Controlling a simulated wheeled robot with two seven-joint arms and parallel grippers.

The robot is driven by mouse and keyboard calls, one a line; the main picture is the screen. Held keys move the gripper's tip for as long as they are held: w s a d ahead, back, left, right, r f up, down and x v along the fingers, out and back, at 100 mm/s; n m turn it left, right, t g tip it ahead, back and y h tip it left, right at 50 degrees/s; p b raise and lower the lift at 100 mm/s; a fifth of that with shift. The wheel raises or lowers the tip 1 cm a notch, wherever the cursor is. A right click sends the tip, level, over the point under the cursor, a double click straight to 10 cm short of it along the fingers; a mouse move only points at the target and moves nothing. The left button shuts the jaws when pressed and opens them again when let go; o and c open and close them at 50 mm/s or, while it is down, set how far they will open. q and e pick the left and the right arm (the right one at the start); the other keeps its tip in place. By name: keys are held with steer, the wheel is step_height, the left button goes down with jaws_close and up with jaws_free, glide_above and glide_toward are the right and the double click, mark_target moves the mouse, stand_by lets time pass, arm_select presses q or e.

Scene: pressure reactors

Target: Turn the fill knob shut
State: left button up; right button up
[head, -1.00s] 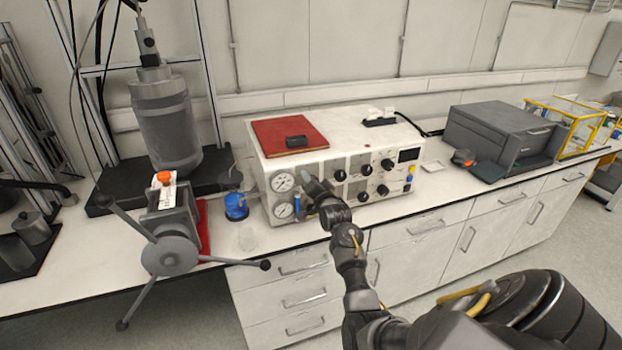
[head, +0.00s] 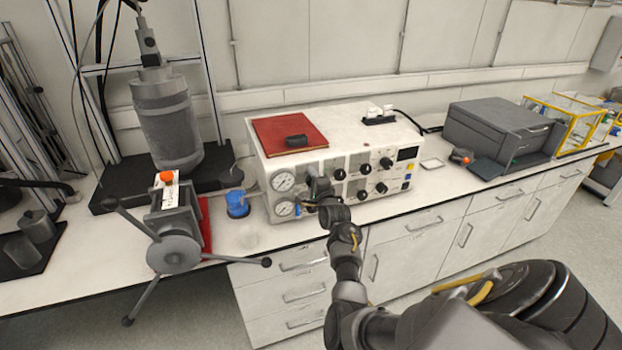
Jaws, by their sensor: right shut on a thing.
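The control box (head: 345,150) is a white cabinet on the bench with gauges, black knobs and switches on its front. My right gripper (head: 316,187) is at the left part of this front, just right of the two round gauges, and is shut on a small part there. That part is hidden behind the gripper, so I take it to be the fill knob but cannot read its label or angle. A small blue handle (head: 308,207) shows beside the gripper, below the upper gauge (head: 283,181). My left gripper is out of view.
A vise-like stand with a spoked handwheel (head: 173,254) is at the left front, with a blue-capped bottle (head: 237,204) beside it. A red book (head: 288,133) lies on the box. A grey machine (head: 500,132) stands to the right. Drawers run below the bench.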

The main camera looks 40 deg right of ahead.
steer(key=shift+m, duration=0.5)
steer(key=o, duration=0.7)
steer(key=b+v, duration=0.2)
steer(key=v, duration=0.8)
steer(key=shift+s+a, duration=0.25)
steer(key=shift+s, duration=0.1)
